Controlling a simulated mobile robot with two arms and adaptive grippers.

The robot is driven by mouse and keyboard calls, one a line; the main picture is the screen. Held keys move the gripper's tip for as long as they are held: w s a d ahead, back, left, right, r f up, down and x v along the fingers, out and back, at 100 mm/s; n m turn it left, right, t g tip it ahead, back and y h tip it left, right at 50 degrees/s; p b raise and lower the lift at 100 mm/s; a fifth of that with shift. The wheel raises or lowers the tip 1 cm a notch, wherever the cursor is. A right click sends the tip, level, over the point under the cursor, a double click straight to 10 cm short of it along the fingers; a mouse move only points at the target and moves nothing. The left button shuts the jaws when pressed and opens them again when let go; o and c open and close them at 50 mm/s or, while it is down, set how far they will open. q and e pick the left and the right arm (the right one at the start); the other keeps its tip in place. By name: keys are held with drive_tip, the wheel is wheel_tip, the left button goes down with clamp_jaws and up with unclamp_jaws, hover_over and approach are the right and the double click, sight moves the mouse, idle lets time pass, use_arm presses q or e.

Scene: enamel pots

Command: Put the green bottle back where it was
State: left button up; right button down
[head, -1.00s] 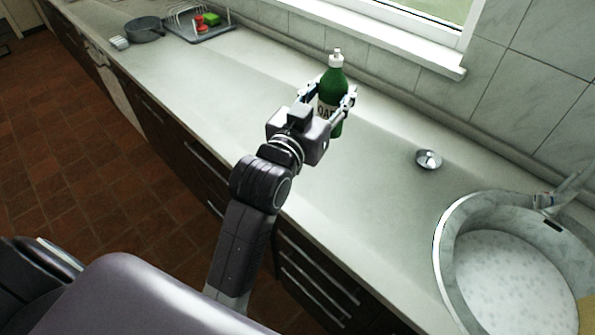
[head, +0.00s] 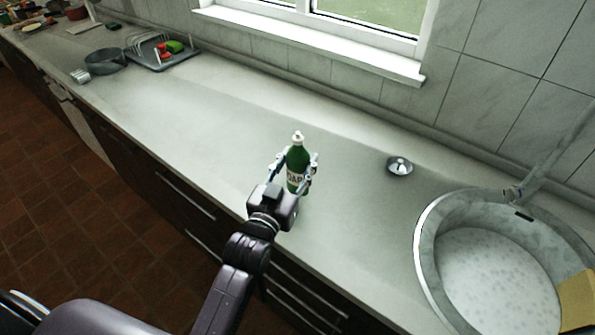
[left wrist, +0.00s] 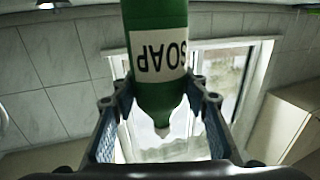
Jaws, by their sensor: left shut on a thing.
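The green bottle (head: 298,160) has a white cap and a white label reading SOAP. My left gripper (head: 294,172) is shut on it, with one finger on each side, over the counter (head: 350,240) near the front edge. The bottle is upright in the head view; whether its base touches the counter is hidden by the gripper. In the left wrist view the bottle (left wrist: 155,75) appears upside down between the fingers of my left gripper (left wrist: 160,100). My right gripper is not in view.
A small metal bowl (head: 400,166) stands right of the bottle. The round sink (head: 425,240) is at the right. A grey pot (head: 106,62) and a dish rack on a tray (head: 160,66) stand at the far left. The counter around the bottle is clear.

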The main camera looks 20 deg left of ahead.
sight(294, 178)
use_arm(q)
wheel_tip(294, 178, down, 4)
drive_tip(key=shift+r, duration=0.2)
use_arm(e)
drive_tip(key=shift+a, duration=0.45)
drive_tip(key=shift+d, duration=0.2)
use_arm(q)
drive_tip(key=o, duration=1.4)
drive_tip(key=shift+f, duration=0.15)
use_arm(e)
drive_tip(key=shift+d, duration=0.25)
use_arm(q)
drive_tip(key=shift+s, duration=0.15)
drive_tip(key=shift+s+a+b, duration=0.2)
drive_tip(key=shift+s+b, duration=0.35)
drive_tip(key=shift+s, duration=2.4)
drive_tip(key=shift+s+a+b, duration=0.15)
drive_tip(key=shift+s+b, duration=0.35)
drive_tip(key=shift+s, duration=2.4)
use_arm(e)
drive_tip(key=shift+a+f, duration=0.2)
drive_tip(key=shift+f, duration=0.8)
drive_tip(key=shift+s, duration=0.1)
